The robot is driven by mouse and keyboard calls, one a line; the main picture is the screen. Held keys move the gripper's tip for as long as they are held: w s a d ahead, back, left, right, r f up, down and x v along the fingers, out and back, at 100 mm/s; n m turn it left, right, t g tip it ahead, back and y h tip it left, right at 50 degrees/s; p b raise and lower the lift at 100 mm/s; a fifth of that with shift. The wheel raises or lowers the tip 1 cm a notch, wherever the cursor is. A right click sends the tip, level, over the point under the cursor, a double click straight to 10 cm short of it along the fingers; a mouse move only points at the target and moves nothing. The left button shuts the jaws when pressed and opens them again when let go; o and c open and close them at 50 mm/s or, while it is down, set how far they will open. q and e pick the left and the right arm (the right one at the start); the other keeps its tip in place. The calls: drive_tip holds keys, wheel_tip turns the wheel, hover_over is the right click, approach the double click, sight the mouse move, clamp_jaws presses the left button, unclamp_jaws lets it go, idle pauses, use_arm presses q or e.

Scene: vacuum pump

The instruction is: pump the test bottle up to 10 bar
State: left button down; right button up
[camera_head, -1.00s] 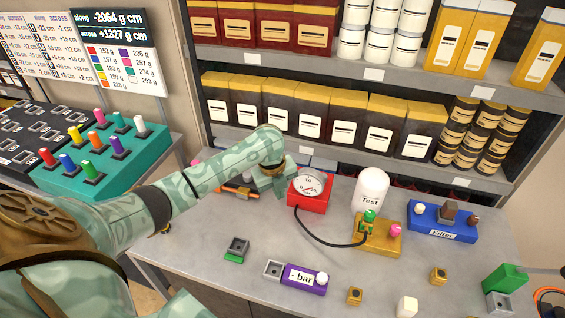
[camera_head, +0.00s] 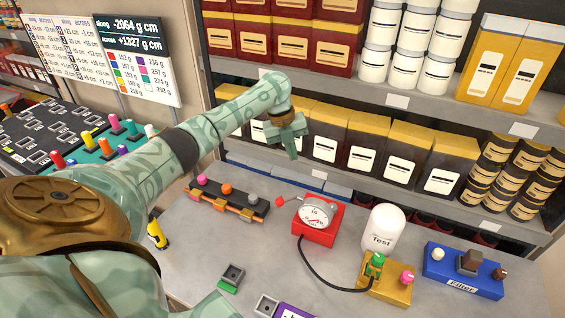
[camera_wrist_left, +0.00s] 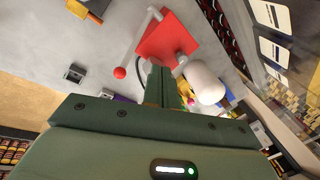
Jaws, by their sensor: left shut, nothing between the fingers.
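The white test bottle (camera_head: 383,232), labelled "Test", stands upright behind a yellow block (camera_head: 384,288) with a green and a pink knob. It also shows in the left wrist view (camera_wrist_left: 205,82). A red box (camera_head: 318,234) carries a round white dial (camera_head: 316,212); a black hose runs from it to the yellow block. The dial's reading is too small to tell. A red ball (camera_head: 280,201) sits left of the dial and shows in the wrist view (camera_wrist_left: 119,73). My left gripper (camera_head: 294,152) is shut and empty, above and behind the red box. My right gripper is out of view.
A dark rack (camera_head: 230,200) with several knobs lies left of the red box. A blue "Filter" block (camera_head: 463,275) is at the right. A purple block (camera_head: 290,312) and grey-green socket (camera_head: 232,276) are in front. Loaded shelves (camera_head: 350,80) rise behind my gripper.

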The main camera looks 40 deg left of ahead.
use_arm(q)
drive_tip(key=s+f+b, duration=0.1)
drive_tip(key=s+d+f+b, duration=0.1)
drive_tip(key=f, duration=0.1)
drive_tip(key=s+f+b, duration=0.1)
drive_tip(key=s+f, duration=0.1)
drive_tip(key=shift+s+d+f, duration=0.1)
drive_tip(key=shift+d+f, duration=0.05)
drive_tip(key=shift+f, duration=0.05)
drive_tip(key=shift+s+d+f, duration=0.2)
drive_tip(key=shift+s+f, duration=0.4)
drive_tip(key=shift+f, duration=0.05)
idle(1.6)
drive_tip(key=shift+s+d+f+p, duration=0.1)
drive_tip(key=shift+s+f+p, duration=0.15)
drive_tip(key=shift+p, duration=0.15)
